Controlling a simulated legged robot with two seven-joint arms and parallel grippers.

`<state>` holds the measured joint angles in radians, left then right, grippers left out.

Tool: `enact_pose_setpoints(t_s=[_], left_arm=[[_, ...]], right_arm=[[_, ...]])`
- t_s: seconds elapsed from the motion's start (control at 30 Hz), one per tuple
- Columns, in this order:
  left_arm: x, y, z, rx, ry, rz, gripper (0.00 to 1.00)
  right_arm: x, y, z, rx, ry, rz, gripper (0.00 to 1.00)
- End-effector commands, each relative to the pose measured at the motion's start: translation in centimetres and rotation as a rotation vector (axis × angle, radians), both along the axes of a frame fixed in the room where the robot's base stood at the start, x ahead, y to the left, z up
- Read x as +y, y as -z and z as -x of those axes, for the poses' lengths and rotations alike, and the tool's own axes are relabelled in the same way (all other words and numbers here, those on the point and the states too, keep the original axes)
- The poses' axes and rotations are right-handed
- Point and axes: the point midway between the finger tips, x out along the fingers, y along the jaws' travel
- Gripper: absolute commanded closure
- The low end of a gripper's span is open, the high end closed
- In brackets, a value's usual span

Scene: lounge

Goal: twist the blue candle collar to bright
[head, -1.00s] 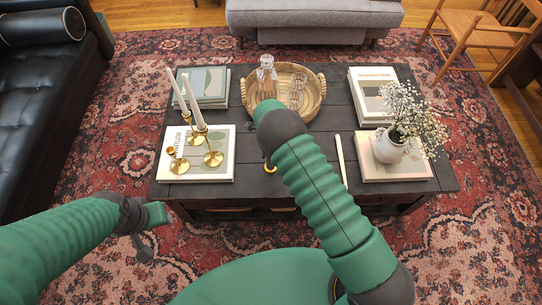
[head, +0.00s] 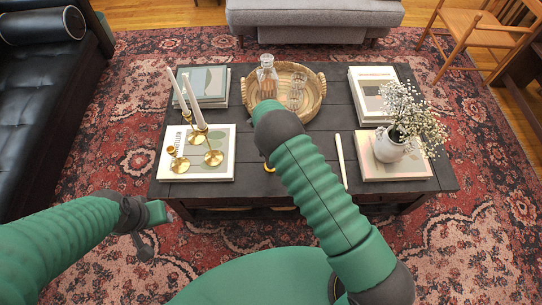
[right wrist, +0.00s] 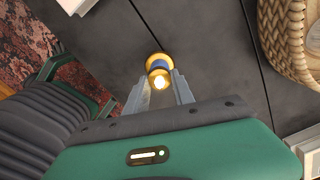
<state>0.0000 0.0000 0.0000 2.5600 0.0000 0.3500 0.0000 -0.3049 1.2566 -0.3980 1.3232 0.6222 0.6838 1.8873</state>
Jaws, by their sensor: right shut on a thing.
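In the right wrist view a small gold candle piece with a blue collar (right wrist: 158,66) stands on the dark table, with a warm light glowing at its near end. My right gripper (right wrist: 161,86) is shut on it, with one grey finger on each side of it. In the head view my right arm hides most of the piece; only a bit of gold (head: 268,167) shows at the arm's left edge. My left gripper (head: 148,230) is off the table's front left, over the rug, away from the candle; its jaws are unclear.
The dark table (head: 315,150) holds a round wicker tray (head: 313,108) with a decanter and glass behind my right arm. Books with brass candlesticks (head: 213,158) stand left. A white stick (head: 341,160) lies right, near a flower vase (head: 390,148) on a book.

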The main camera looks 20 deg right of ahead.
Motion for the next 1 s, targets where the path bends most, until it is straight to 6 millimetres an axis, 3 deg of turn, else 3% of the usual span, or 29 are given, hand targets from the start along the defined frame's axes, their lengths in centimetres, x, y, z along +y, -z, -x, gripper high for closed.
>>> enact_pose_setpoints(t_s=[0.13,0.17,0.3,0.67,0.77,1.0], left_arm=[[0.0,0.0,0.0,0.000,0.000,0.000,0.58],[0.0,0.0,0.0,0.000,0.000,0.000,0.58],[0.0,0.0,0.0,0.000,0.000,0.000,0.58],[0.0,-0.2,0.0,0.000,0.000,0.000,0.58],[0.0,-0.6,0.0,0.000,0.000,0.000,0.58],[0.0,-2.0,0.0,0.000,0.000,0.000,0.58]], right_arm=[[0.0,0.0,0.0,0.000,0.000,0.000,1.00],[0.0,0.0,0.0,0.000,-0.001,0.000,0.68],[0.0,0.0,0.0,0.000,-0.001,0.000,0.50],[0.0,-0.5,0.0,-0.001,-0.001,-0.001,0.48],[0.0,-2.1,-0.1,-0.001,0.000,-0.002,0.48],[0.1,-9.0,-0.1,-0.003,-0.001,-0.001,0.48]])
